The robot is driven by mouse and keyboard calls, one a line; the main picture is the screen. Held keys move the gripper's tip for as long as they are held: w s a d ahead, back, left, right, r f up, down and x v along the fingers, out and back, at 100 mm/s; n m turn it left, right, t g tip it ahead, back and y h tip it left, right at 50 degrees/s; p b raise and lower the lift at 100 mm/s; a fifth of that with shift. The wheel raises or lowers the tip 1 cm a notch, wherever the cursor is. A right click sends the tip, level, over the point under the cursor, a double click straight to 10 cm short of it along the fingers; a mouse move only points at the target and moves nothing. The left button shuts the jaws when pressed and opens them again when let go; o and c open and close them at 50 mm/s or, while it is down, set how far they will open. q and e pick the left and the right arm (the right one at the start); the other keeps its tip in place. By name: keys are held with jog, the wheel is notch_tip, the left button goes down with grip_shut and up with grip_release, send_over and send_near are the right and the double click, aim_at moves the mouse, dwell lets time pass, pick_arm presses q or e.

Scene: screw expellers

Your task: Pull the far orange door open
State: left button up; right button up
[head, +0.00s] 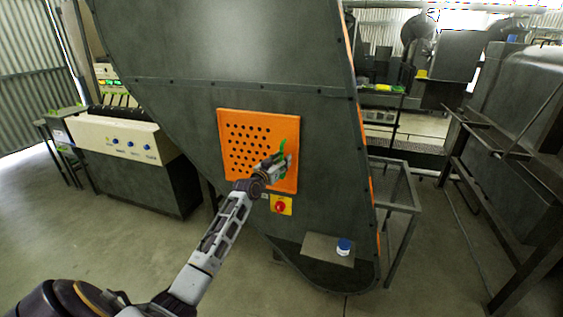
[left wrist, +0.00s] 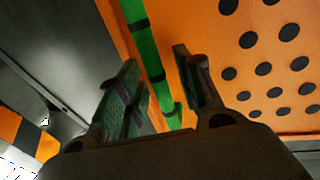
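The orange door (head: 243,140) is a panel with rows of round holes on the face of a large dark grey machine. In the head view it looks flush with the machine. Its green handle (head: 282,147) is near its right edge, partly hidden by my left gripper (head: 279,160). In the left wrist view, the green bar of the handle (left wrist: 158,72) runs between the two parted fingers of my left gripper (left wrist: 155,60). Gaps show on both sides of the bar, and the fingers are not closed on it. The door (left wrist: 265,60) fills the right there. My right gripper is out of view.
A red knob on a yellow plate (head: 281,205) sits just below the door. A small ledge (head: 320,250) with a blue-capped item (head: 344,246) juts out lower right. A white control console (head: 125,140) stands left. Open floor lies in front.

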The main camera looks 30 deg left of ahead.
pick_arm(q)
grip_shut()
dwell(0.3)
dwell(0.3)
